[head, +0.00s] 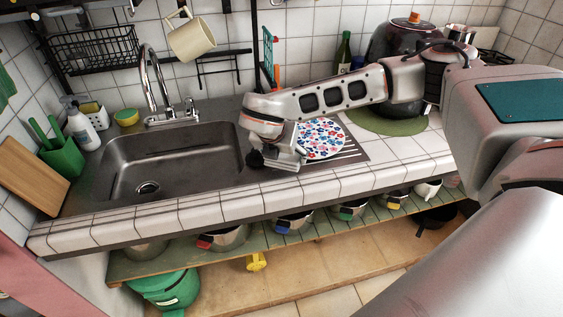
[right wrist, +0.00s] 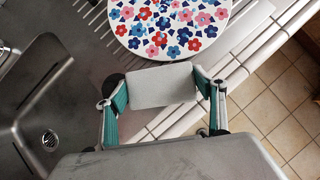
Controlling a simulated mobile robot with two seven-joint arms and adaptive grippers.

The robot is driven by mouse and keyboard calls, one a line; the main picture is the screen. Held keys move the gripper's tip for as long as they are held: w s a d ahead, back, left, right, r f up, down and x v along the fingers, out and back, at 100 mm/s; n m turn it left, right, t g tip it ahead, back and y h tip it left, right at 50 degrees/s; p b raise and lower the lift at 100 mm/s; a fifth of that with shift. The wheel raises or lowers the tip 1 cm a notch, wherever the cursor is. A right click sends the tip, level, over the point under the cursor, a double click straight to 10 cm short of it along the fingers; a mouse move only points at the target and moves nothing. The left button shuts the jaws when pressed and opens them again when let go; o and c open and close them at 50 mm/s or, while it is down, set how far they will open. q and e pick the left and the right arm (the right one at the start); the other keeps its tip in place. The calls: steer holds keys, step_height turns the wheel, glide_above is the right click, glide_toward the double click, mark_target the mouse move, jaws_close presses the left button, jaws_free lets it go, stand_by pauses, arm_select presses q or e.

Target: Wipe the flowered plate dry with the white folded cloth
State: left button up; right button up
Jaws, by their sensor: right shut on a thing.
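The flowered plate (head: 322,139) is round and white with red, blue and pink flowers. It lies on the ridged drainboard to the right of the sink basin. It also shows at the top of the right wrist view (right wrist: 172,25). My right gripper (head: 276,162) is low over the counter, just left of the plate. In the right wrist view it (right wrist: 161,95) is shut on the white folded cloth (right wrist: 160,87), a pale flat piece between its fingers. The cloth's far edge is close to the plate's near rim; I cannot tell whether they touch. My left gripper is not in view.
The steel sink (head: 170,165) lies left of the plate, with its faucet (head: 155,80) behind. A green mat (head: 385,121) under a dark pot (head: 395,45) is behind right. A mug (head: 191,37) hangs above. Tiled counter front (head: 230,203) is clear; pots sit on the shelf below.

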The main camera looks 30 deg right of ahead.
steer(key=n, duration=0.1)
steer(key=w+d+n+t+y, duration=0.1)
steer(key=r+n+y, duration=0.1)
steer(key=n, duration=0.1)
steer(key=shift+w+d, duration=0.25)
steer(key=shift+d, duration=0.15)
steer(key=shift+w+r+n, duration=0.1)
steer(key=shift+w+n, duration=0.05)
steer(key=shift+n, duration=0.25)
steer(key=shift+w+d+r+n+t+y+p, duration=0.25)
steer(key=shift+n+y, duration=0.15)
steer(key=shift+n, duration=0.2)
steer(key=shift+w+d+r+n+t+y+p, duration=0.15)
steer(key=shift+w+d+r+n+y, duration=0.1)
steer(key=shift+n+y, duration=0.25)
steer(key=w+d+r+n+y, duration=0.3)
steer(key=r+n+y, duration=0.1)
steer(key=n, duration=0.4)
steer(key=shift+w+d+r+p, duration=0.2)
steer(key=shift+w+r+p, duration=0.05)
steer(key=shift+r+p, duration=0.15)
